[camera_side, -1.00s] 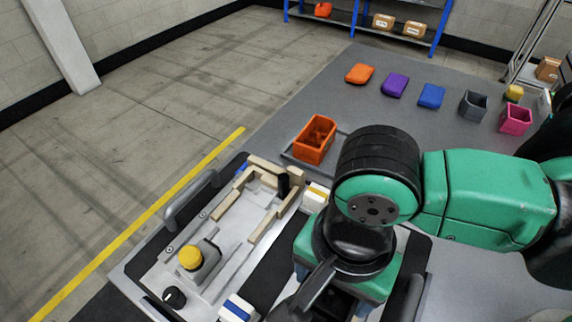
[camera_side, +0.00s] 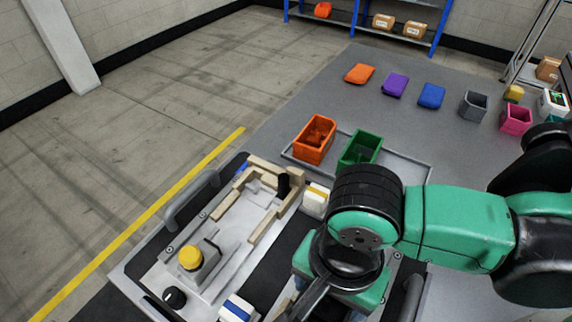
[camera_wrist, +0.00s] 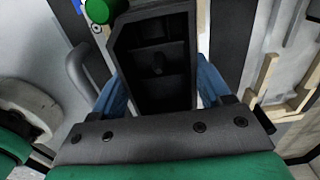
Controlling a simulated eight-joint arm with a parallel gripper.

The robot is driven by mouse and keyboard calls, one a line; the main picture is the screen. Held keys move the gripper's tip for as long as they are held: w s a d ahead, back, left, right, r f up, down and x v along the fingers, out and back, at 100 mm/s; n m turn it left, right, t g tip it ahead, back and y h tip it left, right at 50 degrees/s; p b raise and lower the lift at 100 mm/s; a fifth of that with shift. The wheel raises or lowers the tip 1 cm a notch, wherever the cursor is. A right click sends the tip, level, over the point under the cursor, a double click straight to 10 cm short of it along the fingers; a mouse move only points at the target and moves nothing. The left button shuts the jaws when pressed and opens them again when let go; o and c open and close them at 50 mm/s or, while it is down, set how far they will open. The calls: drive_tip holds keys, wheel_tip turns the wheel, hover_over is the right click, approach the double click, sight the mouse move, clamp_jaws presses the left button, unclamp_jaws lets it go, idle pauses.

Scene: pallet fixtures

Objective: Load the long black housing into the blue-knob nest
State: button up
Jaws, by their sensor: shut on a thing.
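My gripper (camera_wrist: 162,88) shows in the wrist view with its two blue fingers on either side of the long black housing (camera_wrist: 153,62), shut on it. The housing is an open box with inner ribs, its cavity facing the camera. A green knob (camera_wrist: 100,10) shows beside the housing's far left end. In the side view my wrist hides the fingers and the housing. No blue knob can be made out for certain; a small blue patch (camera_side: 242,167) shows at the far end of the yellow-knob nest.
The yellow knob (camera_side: 190,258) stands on a pale plate with tan rails (camera_side: 266,222) and a black post (camera_side: 283,185). A white-yellow block (camera_side: 315,200) and white-blue block (camera_side: 238,308) lie nearby. Orange (camera_side: 314,140) and green (camera_side: 360,150) bins stand on a grey tray behind.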

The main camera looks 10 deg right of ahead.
drive_tip(key=shift+f, duration=0.65)
drive_tip(key=shift+f, duration=0.1)
drive_tip(key=o, duration=1.3)
drive_tip(key=shift+o, duration=0.2)
drive_tip(key=shift+r, duration=2.85)
